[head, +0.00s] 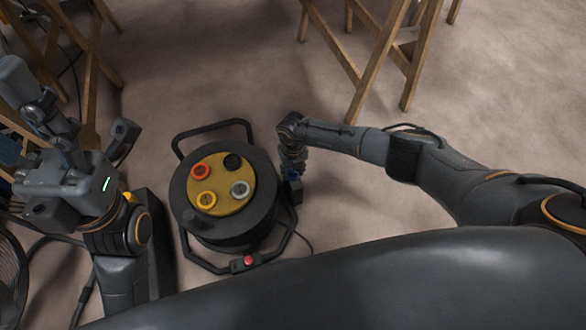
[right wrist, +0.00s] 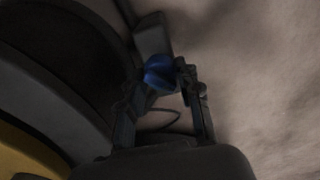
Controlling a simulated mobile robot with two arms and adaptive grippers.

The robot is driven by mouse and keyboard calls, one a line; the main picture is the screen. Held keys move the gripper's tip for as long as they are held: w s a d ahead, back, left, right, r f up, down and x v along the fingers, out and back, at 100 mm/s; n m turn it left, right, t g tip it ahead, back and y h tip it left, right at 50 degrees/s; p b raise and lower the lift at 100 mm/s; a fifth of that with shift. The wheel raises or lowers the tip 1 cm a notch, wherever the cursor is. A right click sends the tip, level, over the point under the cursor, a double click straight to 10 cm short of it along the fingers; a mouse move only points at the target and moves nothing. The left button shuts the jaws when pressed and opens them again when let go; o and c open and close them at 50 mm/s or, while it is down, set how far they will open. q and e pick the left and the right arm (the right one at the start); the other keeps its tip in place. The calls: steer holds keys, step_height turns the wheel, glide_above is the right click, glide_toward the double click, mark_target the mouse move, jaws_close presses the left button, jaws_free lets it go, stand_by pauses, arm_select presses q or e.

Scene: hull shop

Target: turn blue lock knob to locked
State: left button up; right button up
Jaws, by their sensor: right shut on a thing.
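The blue lock knob (right wrist: 160,73) sits at the side of the dark cable reel (head: 236,228), and shows clearly in the right wrist view. My right gripper (right wrist: 161,82) is shut on it, one finger on each side. In the head view my right gripper (head: 292,168) points down at the reel's right side and hides most of the knob. The knob's turn position cannot be read. My left gripper (head: 84,125) is at the left, its fingers spread and empty, apart from the reel.
The reel's yellow face (head: 222,182) carries several round sockets. A red button (head: 249,260) is on its front frame and a carry handle (head: 212,127) at the back. Wooden trestles (head: 368,80) stand behind. A black fan-like grille (head: 10,275) is at lower left. Floor right of the reel is clear.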

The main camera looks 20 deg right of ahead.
stand_by(0.3)
steer(key=o, duration=1.1)
steer(key=shift+o, duration=0.2)
step_height(320, 180, up, 12)
